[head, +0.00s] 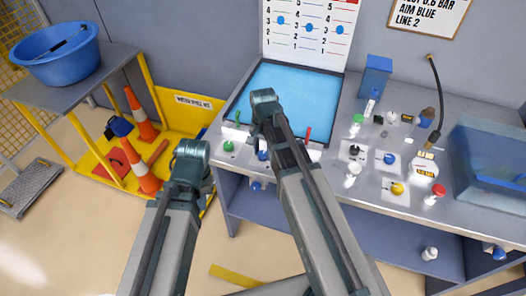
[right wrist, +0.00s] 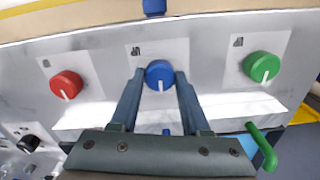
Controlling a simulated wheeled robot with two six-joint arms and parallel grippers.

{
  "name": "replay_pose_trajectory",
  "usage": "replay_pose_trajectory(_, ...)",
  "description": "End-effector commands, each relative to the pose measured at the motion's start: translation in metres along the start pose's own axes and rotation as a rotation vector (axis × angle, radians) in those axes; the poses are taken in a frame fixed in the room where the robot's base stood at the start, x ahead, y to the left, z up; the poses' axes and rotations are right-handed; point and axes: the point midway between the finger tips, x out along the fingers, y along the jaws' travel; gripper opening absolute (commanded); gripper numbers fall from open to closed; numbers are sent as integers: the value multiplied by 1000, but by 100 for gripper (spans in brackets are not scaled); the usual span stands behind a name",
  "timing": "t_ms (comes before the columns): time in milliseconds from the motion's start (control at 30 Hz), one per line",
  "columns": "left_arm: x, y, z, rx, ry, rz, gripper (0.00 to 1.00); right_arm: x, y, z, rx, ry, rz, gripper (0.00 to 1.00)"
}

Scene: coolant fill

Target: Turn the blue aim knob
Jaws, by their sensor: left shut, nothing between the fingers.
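The blue aim knob (right wrist: 159,72) is a round knob with a white pointer mark on a pale plate on the panel. The mark points toward the bottom of the right wrist view. My right gripper (right wrist: 160,80) has one finger on each side of the knob, and the fingers appear to touch it. In the head view the right arm mostly hides that spot; a bit of blue (head: 262,155) shows beside it. My left gripper (head: 207,187) is shut and empty, left of the panel and away from the knob, partly hidden by its own arm.
A red knob (right wrist: 66,84) and a green knob (right wrist: 261,67) flank the blue one. A blue tray (head: 318,84) lies behind the panel. The worktop at right holds bottles and small knobs.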

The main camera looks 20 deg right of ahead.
Motion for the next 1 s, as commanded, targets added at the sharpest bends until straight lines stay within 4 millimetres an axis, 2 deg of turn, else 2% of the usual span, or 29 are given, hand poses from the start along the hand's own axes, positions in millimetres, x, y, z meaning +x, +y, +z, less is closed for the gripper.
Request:
replay_pose_trajectory(33, 0, 0, 0, 0, 0, 0, 0, 0, 0, 0, 0, 0, 0, 19)
replay_pose_trajectory(133, 0, 0, 0, 0, 0, 0, 0, 0, 0, 0, 0, 0, 0, 1)
replay_pose_trajectory(167, 0, 0, 0, 0, 0, 0, 0, 0, 0, 0, 0, 0, 0, 0)
replay_pose_trajectory(467, 0, 0, 0, 0, 0, 0, 0, 0, 0, 0, -46, 0, 0, 0)
replay_pose_trajectory(1000, 0, 0, 0, 0, 0, 0, 0, 0, 0, 0, -391, 0, 0, 0)
